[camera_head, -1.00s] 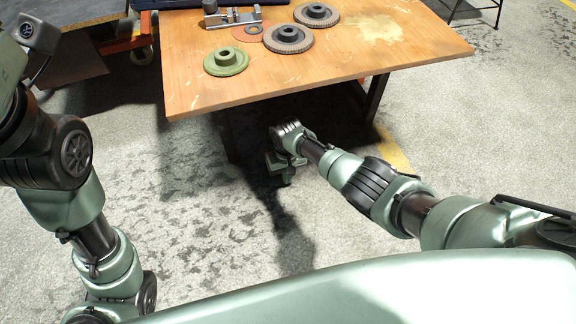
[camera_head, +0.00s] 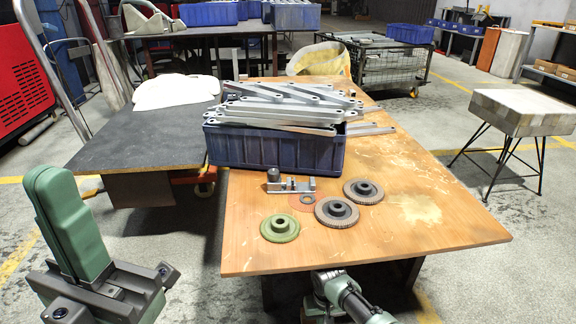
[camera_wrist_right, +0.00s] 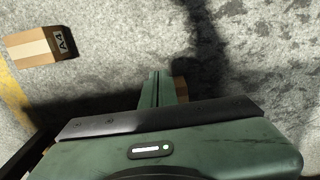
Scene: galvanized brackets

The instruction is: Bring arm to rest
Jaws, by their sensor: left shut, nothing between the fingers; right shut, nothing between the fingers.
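My left gripper (camera_head: 62,195) is raised at the lower left in the head view, in front of the left side of the dark table. Its green fingers point up, pressed together and empty. My right arm (camera_head: 345,295) comes in at the bottom, just off the near edge of the wooden table (camera_head: 440,235). The right gripper's fingers (camera_wrist_right: 163,88) show in the right wrist view, shut and empty over the concrete floor. In the head view the right gripper is mostly cut off by the lower frame edge.
A blue crate (camera_head: 230,147) heaped with metal brackets (camera_head: 285,105) stands on the wooden table. Nearby lie a metal fixture (camera_head: 290,185), a green disc (camera_head: 280,228) and two dark discs. A stool (camera_head: 520,112) stands right. A cardboard box (camera_wrist_right: 36,47) lies on the floor.

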